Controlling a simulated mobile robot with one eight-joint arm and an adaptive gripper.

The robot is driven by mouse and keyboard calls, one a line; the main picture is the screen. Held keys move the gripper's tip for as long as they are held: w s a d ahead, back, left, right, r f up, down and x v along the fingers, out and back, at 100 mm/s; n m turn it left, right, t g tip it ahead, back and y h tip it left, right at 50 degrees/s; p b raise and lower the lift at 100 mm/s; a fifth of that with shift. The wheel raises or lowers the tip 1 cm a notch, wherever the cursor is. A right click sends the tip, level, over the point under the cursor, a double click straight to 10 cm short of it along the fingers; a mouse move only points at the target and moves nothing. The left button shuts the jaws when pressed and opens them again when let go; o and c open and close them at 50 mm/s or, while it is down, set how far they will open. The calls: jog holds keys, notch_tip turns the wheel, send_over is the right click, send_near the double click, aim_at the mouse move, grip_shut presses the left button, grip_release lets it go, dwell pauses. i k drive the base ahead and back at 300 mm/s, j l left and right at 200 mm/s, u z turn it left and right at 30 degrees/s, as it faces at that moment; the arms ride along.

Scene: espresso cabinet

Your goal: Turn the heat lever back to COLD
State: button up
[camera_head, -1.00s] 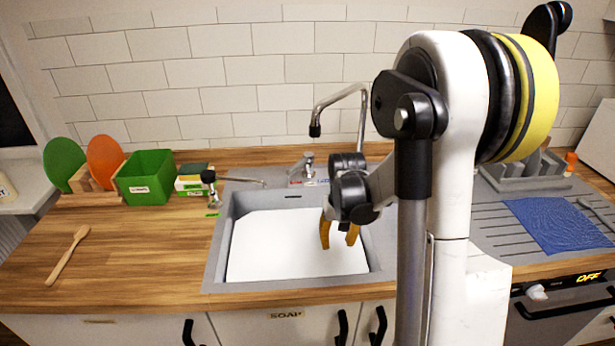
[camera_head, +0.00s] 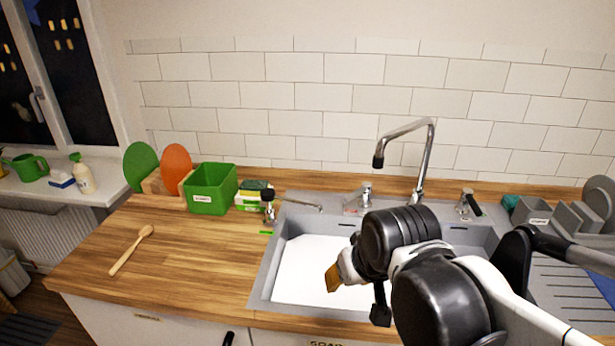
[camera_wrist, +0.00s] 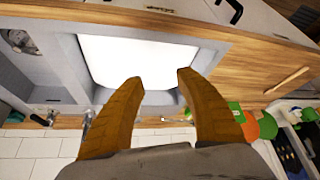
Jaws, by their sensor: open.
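A small chrome lever fixture (camera_head: 365,192) stands on the back ledge of the sink, left of the tall tap; it looks like the heat lever. Its exact setting is too small to read. My gripper, with orange fingers (camera_head: 333,277), is over the sink basin, in front of the lever and apart from it. In the wrist view my gripper (camera_wrist: 157,80) is open and empty, with its two fingers spread over the white basin.
The tall chrome tap (camera_head: 424,160) rises behind the sink (camera_head: 262,290). A short spout with a black knob (camera_head: 268,196) stands at the sink's left. A green box (camera_head: 212,190) and a wooden spoon (camera_head: 130,250) are on the counter. A dish rack (camera_head: 575,218) is at the right.

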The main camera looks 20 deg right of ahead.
aim_at(366, 186)
jog(key=i+j+u, duration=0.1)
jog(key=i+j, duration=0.7)
